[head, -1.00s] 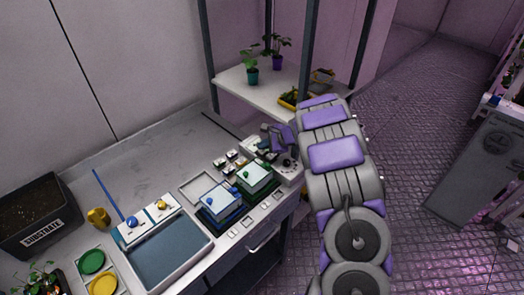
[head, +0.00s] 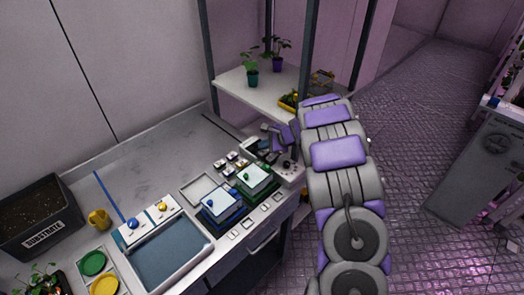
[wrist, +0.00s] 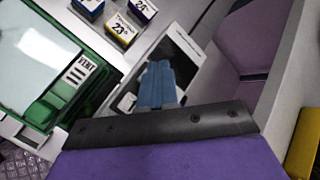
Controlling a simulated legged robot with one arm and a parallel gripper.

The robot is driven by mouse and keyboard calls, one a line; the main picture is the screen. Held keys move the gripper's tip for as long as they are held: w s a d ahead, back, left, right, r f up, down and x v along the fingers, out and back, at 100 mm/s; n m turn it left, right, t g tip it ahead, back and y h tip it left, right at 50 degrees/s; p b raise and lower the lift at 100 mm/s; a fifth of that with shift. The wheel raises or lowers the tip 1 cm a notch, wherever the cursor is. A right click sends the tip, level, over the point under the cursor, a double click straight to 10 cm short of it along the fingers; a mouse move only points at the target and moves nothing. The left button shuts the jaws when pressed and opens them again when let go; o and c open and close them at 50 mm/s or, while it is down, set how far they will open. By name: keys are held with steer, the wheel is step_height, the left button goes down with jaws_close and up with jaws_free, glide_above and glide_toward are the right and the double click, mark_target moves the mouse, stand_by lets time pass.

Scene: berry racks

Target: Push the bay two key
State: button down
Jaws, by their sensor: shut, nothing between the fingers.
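My gripper (wrist: 158,72) has its blue-grey fingers closed together in the wrist view, with nothing held. The fingers are over a pale panel (wrist: 178,45) with a dark area beside them. A small white key-like square (wrist: 127,102) shows just left of the fingers; I cannot read which bay it belongs to. In the head view the panel (head: 290,172) is at the right end of the bench, partly hidden by my arm and gripper (head: 268,130). I cannot tell whether the fingertips touch the panel.
Green-based box (head: 256,180) and blue-based box (head: 220,207) stand left of the panel. Small numbered blocks (wrist: 122,29) lie close by. A shelf (head: 246,88) with potted plants stands behind. A blue-grey tray (head: 165,255) is further left. The bench's back left is mostly clear.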

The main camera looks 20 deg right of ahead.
mark_target(264, 153)
steer(key=shift+r, duration=0.15)
step_height(264, 153, up, 6)
steer(key=p, duration=0.4)
steer(key=shift+p, duration=0.3)
stand_by(0.4)
steer(key=s+a+r+n+g, duration=0.3)
steer(key=s+a+r+n, duration=0.2)
steer(key=s+a, duration=0.45)
steer(key=s+a+r+n+g, duration=0.3)
steer(key=s+a+r+n, duration=0.25)
steer(key=s+a, duration=0.45)
steer(key=s+r+n+g+h, duration=0.2)
steer(key=s+n, duration=0.8)
steer(key=s, duration=1.9)
steer(key=g+h, duration=0.1)
steer(key=h, duration=0.1)
steer(key=shift+s+r+g+h+b, duration=0.2)
steer(key=shift+s+g+h+b, duration=0.1)
steer(key=shift+h, duration=0.1)
